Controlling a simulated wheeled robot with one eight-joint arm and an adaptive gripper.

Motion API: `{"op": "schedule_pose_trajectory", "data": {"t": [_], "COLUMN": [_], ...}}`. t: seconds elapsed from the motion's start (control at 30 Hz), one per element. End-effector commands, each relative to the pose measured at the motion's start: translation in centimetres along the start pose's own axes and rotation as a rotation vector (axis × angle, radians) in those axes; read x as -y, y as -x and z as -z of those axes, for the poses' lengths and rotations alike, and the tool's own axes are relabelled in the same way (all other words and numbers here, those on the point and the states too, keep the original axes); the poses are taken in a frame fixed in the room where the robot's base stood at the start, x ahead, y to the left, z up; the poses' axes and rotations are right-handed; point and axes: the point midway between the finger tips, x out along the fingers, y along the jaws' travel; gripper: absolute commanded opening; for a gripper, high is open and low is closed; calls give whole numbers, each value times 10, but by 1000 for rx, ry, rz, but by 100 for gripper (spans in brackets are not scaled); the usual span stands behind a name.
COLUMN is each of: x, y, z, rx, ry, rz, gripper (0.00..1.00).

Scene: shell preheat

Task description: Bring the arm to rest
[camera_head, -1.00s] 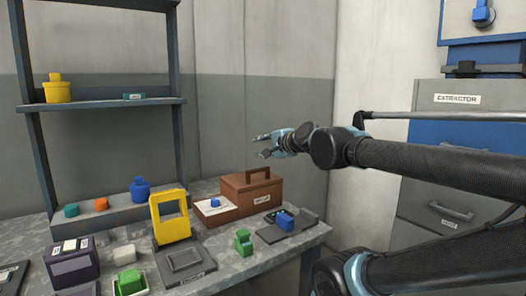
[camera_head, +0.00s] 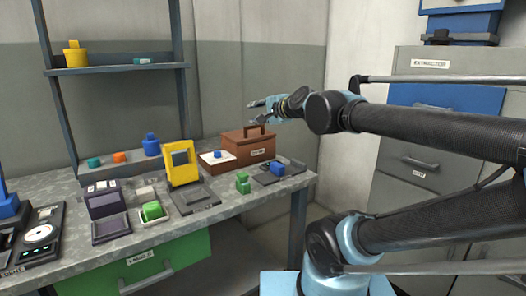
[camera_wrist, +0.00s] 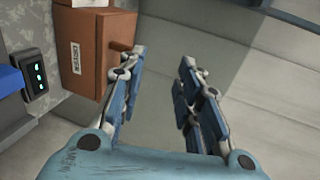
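My gripper (camera_head: 258,110) is up in the air, past the bench's right part, beside and above the brown box with a handle (camera_head: 248,148). In the wrist view my gripper (camera_wrist: 163,75) has its two blue fingers spread apart with nothing between them. The brown box also shows in the wrist view (camera_wrist: 88,50), left of the fingers. My arm stretches in from the right side of the head view, bent at the elbow.
The bench (camera_head: 120,245) holds a yellow frame (camera_head: 181,165), a dark device with a blue block (camera_head: 277,170), green blocks (camera_head: 243,183) and a scale (camera_head: 40,235). A shelf (camera_head: 115,68) stands behind. Grey and blue cabinets (camera_head: 410,160) stand at right.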

Motion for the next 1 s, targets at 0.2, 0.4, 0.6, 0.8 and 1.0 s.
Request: {"op": "schedule_pose_trajectory", "data": {"t": [0.2,0.4,0.6,0.8,1.0], "x": [-29,-76,-133,-226,-309], "y": [-1,4,27,72,137], "z": [3,10,20,41,59], "rx": [12,37,76,175,339], "ry": [102,265,454,701,875], "rz": [-75,-200,-360,-640,-933], "gripper": [32,32,32,32,32]}}
